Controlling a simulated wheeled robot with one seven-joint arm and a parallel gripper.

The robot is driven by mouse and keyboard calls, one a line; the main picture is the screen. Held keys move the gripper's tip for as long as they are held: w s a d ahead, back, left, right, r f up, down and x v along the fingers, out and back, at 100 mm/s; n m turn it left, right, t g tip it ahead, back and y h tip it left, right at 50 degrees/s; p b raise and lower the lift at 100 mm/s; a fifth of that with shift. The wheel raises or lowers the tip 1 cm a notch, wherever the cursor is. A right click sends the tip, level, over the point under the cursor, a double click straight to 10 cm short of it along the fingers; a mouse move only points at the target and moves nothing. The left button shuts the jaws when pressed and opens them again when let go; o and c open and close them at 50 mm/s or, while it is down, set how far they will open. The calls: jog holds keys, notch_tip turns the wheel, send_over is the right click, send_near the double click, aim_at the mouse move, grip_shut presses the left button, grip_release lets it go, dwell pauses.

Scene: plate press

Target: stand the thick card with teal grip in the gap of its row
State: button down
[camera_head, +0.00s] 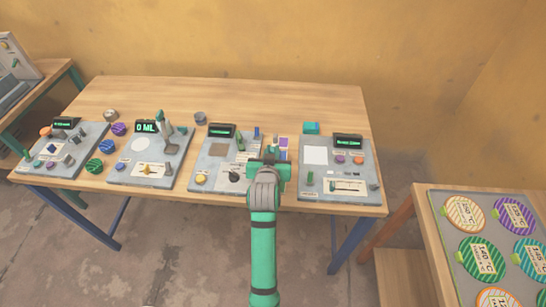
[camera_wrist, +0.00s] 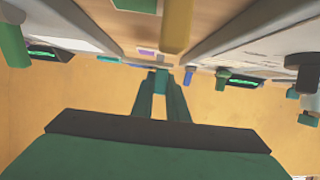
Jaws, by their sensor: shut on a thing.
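My gripper (camera_head: 268,168) is over the table, at the right edge of the third grey panel. In the wrist view its two teal fingers (camera_wrist: 161,88) are shut on a small teal piece (camera_wrist: 160,76), which looks like the teal grip of the thick card. The card's body cannot be made out. In the head view my gripper hides the held thing. Purple and white card-like pieces (camera_head: 284,143) show just beyond my gripper. The row and its gap cannot be made out clearly.
The third panel (camera_head: 205,180) has a small display and several small parts. The fourth panel (camera_head: 312,190) stands close to the right of my gripper. Bare wood (camera_head: 270,100) is free behind them. In the wrist view a blue peg (camera_wrist: 188,75) is close beside the fingers.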

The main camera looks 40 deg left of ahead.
jog(key=shift+w+f, duration=0.15)
jog(key=shift+f, duration=0.8)
jog(key=shift+w+f, duration=0.1)
jog(key=shift+f, duration=0.8)
jog(key=shift+f, duration=0.1)
jog(key=c, duration=1.7)
grip_release()
jog(key=shift+c, duration=0.2)
jog(key=shift+s+d+r, duration=0.1)
jog(key=shift+s+r, duration=0.1)
jog(key=v, duration=1.1)
jog(key=shift+s+d+r, duration=0.1)
jog(key=shift+s+d, duration=0.05)
jog(key=shift+s, duration=0.05)
